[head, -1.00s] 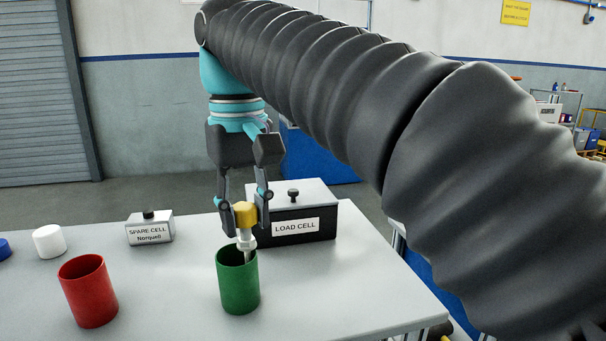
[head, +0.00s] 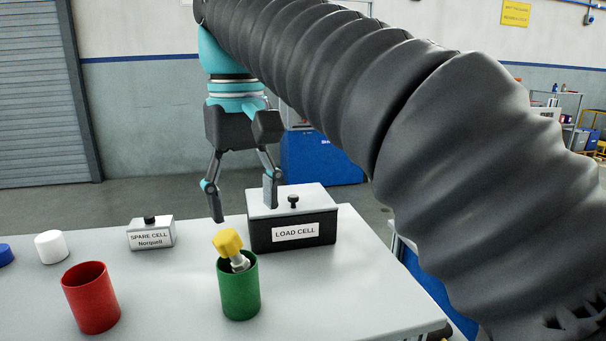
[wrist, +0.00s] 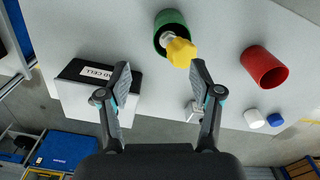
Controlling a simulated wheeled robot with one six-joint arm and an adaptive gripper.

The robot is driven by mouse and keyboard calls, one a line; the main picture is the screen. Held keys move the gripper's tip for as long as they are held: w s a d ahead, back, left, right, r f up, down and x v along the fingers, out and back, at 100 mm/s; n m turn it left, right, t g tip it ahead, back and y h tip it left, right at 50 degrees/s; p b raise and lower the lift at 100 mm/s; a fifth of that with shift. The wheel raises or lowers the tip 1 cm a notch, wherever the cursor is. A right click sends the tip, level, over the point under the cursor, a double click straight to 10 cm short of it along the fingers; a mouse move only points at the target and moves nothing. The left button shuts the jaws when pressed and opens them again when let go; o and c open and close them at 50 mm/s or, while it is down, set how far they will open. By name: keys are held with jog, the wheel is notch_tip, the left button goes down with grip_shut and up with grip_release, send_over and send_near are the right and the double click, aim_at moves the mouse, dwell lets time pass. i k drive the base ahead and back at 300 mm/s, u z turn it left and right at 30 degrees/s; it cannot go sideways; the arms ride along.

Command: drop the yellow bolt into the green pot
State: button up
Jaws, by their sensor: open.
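The yellow bolt (head: 229,243) stands in the green pot (head: 240,292), its shank inside and its yellow head above the rim. It leans to the left against the rim. My gripper (head: 245,212) is open and empty, above and a little behind the pot, with its fingers spread apart and clear of the bolt. In the wrist view, the yellow head (wrist: 181,52) and the green pot (wrist: 168,20) show beyond the fingertips of my gripper (wrist: 160,72). The lower part of the shank is hidden inside the pot.
A black load cell box (head: 293,232) stands just right of and behind the pot. A red pot (head: 91,300) stands to the left, with a spare cell box (head: 151,235), a white cap (head: 51,247) and a blue cap (head: 5,254) behind it. The front middle of the table is clear.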

aim_at(241, 308)
jog(key=k, duration=1)
